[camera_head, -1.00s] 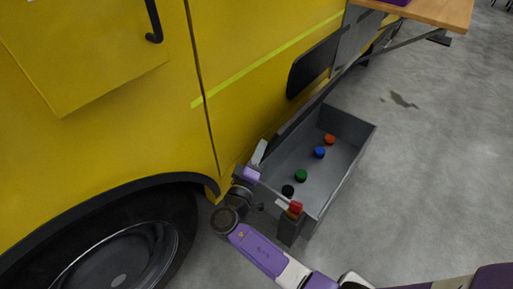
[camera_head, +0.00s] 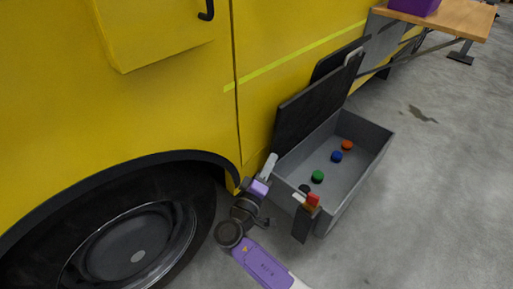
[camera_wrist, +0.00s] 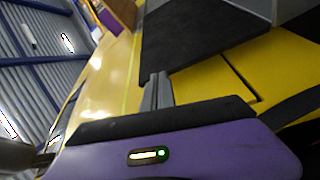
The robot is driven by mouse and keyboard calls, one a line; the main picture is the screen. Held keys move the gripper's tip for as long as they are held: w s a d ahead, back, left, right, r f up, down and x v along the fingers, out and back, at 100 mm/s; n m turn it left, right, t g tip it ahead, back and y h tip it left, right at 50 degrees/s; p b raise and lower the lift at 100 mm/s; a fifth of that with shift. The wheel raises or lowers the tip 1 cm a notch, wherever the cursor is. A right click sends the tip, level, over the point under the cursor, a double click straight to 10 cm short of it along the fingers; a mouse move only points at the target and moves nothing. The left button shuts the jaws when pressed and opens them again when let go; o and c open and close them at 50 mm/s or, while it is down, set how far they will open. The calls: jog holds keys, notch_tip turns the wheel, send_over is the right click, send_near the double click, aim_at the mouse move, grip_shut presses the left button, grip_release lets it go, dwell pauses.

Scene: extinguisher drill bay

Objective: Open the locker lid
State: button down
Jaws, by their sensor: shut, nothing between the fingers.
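The locker (camera_head: 370,165) is a grey open-topped box beside the yellow vehicle. Its dark lid (camera_head: 310,110) stands raised along the vehicle side, with its broad face showing and the box interior open to view. My gripper (camera_head: 269,164) is shut and empty at the lid's near lower corner, between the vehicle and the box. In the wrist view the closed fingers (camera_wrist: 156,90) point at the dark lid panel (camera_wrist: 195,32), close to its edge. I cannot tell whether they touch it.
Several coloured pucks, including a blue one (camera_head: 336,156), lie in the locker. A dark post with a red top (camera_head: 313,200) stands at its near corner. A wheel (camera_head: 135,245) is at left, a wooden bench (camera_head: 465,20) at upper right. The concrete floor at right is clear.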

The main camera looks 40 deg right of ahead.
jog(key=w+a+f+n+t+y, duration=0.3)
jog(key=w+a+f+t+y, duration=0.1)
jog(key=w+a+y, duration=0.15)
jog(key=s+a+f+n+t+y, duration=0.2)
jog(key=s+a+f+t+y, duration=0.15)
jog(key=s+a+y, duration=0.55)
jog(key=s+a+r+m+y, duration=0.15)
jog(key=s+r, duration=0.35)
jog(key=s, duration=0.5)
jog(key=s+a+r+m+y, duration=0.15)
jog(key=s+r, duration=0.35)
jog(key=s, duration=0.5)
jog(key=s+a+r+m+y, duration=0.1)
jog(key=s+a+r+m, duration=0.3)
jog(key=s, duration=0.6)
notch_tip(320, 180, up, 27)
jog(key=d+n+p, duration=0.1)
jog(key=p, duration=2.6)
jog(key=shift+w+d+n, duration=0.15)
jog(key=shift+d+n, duration=0.1)
jog(key=shift+n, duration=0.15)
jog(key=c, duration=1.6)
grip_release()
jog(key=shift+r+h, duration=0.15)
jog(key=shift+h, duration=0.1)
jog(key=shift+o, duration=1)
